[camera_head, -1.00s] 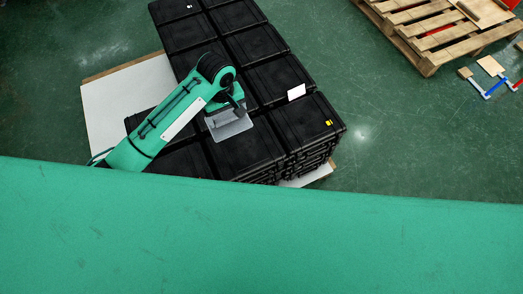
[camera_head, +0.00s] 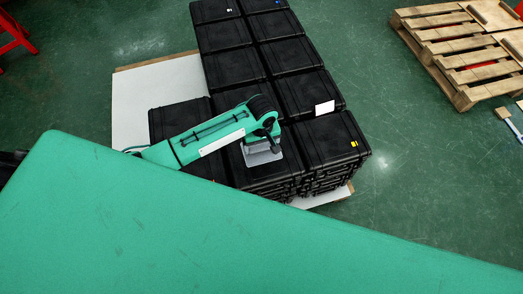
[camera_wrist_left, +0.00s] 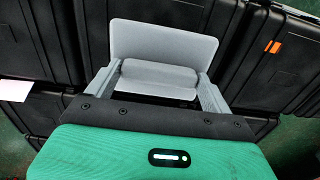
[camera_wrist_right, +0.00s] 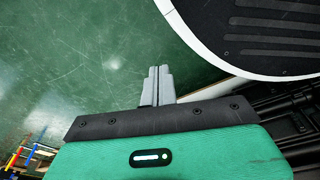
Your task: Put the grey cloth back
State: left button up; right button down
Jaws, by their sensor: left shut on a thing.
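The grey cloth (camera_wrist_left: 165,40) is held between the two fingers of my left gripper (camera_wrist_left: 158,76) in the left wrist view. Its flat part spreads out beyond the fingers, and a rolled part lies between them. In the head view my left gripper (camera_head: 262,145) and the grey cloth (camera_head: 263,157) are over the near part of a block of stacked black cases (camera_head: 335,143). I cannot tell whether the cloth touches the case below. My right gripper (camera_wrist_right: 158,82) shows in the right wrist view with its fingers together and nothing between them. It is not seen in the head view.
The black cases stand on a white-topped pallet (camera_head: 135,108). A white label (camera_head: 325,107) lies on one case. A wooden pallet (camera_head: 455,60) is at the upper right, with green floor (camera_head: 400,150) between. In the right wrist view a black, white-edged base (camera_wrist_right: 265,35) is near.

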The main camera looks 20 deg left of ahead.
aim_at(261, 151)
pick_arm(q)
notch_tip(261, 151, down, 4)
jog(key=shift+b, duration=0.3)
jog(key=shift+f, duration=0.3)
pick_arm(e)
jog(key=shift+w+a+r, duration=0.25)
jog(key=shift+w+r, duration=0.4)
jog(key=shift+r, duration=0.05)
pick_arm(q)
jog(key=shift+f, duration=0.1)
jog(key=o, duration=0.7)
jog(key=shift+o, duration=0.2)
pick_arm(e)
jog(key=shift+s+f, duration=0.1)
jog(key=shift+s, duration=0.05)
pick_arm(q)
notch_tip(261, 151, up, 12)
jog(key=shift+r+p, duration=0.15)
jog(key=shift+p, duration=0.6)
pick_arm(e)
jog(key=s+f, duration=0.1)
jog(key=s+d+f, duration=0.1)
jog(key=s+f, duration=0.1)
jog(key=shift+d, duration=0.1)
